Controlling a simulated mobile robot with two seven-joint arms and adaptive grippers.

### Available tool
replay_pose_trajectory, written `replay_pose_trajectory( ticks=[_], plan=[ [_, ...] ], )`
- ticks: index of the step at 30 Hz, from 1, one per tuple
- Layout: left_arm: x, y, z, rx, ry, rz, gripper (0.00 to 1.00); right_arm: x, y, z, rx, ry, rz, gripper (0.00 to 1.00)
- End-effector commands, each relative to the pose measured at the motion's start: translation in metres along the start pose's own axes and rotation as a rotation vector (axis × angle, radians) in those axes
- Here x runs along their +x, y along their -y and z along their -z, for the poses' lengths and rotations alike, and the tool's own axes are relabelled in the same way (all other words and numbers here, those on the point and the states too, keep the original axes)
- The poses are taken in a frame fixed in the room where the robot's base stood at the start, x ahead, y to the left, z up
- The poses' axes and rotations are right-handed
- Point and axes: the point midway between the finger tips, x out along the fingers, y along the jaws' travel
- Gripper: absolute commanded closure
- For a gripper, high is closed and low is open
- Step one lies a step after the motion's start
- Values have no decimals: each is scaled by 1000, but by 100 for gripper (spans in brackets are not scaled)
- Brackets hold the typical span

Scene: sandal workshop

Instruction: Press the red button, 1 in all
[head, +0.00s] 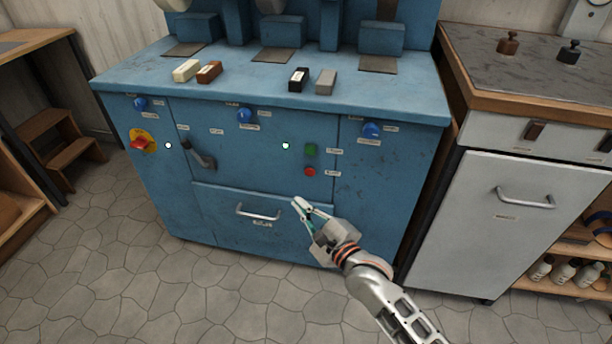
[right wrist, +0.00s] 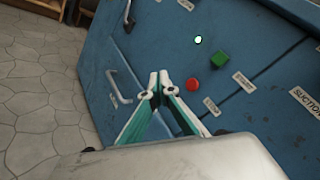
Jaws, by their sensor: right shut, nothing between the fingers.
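The red button (head: 309,171) is a small round knob on the front of the blue machine cabinet, right of its middle, just below a green button (head: 311,150). In the right wrist view the red button (right wrist: 191,87) lies just to the right of my fingertips, with the green button (right wrist: 220,58) beyond it. My right gripper (head: 300,204) is shut and empty, in front of the cabinet, below and slightly left of the red button. The fingertips also show in the right wrist view (right wrist: 159,84). They look apart from the button. My left gripper is not in view.
The blue cabinet (head: 270,165) also has a red rotary switch on a yellow plate (head: 141,141), a lever (head: 201,157), blue knobs and a drawer handle (head: 258,213). Bricks lie on its top. A grey cabinet (head: 520,210) stands at the right. The tiled floor in front is clear.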

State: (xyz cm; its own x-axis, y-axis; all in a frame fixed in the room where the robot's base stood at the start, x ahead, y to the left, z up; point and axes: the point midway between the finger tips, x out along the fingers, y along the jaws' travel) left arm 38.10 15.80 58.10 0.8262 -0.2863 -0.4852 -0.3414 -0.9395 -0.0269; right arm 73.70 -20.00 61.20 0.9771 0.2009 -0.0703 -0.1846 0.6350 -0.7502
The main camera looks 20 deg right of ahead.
Motion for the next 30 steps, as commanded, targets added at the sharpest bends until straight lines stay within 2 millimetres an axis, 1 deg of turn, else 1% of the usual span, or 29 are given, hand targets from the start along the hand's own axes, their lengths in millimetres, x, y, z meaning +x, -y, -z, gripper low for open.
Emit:
replay_pose_trajectory(
  ticks=[5,11,23,24,25,27,30],
  plan=[
    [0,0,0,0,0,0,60,0,0,0,-2,0,0,100],
    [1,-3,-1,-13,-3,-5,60,7,3,8,-5,-2,-3,100],
    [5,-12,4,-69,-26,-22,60,42,26,36,-6,-4,-6,100],
    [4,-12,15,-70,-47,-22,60,46,31,35,-5,-2,-4,100],
    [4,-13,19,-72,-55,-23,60,48,34,36,-4,0,-3,100],
    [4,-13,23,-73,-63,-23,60,53,39,38,-5,1,-1,100],
    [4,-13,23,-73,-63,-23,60,58,43,41,-5,1,0,100]
  ],
)
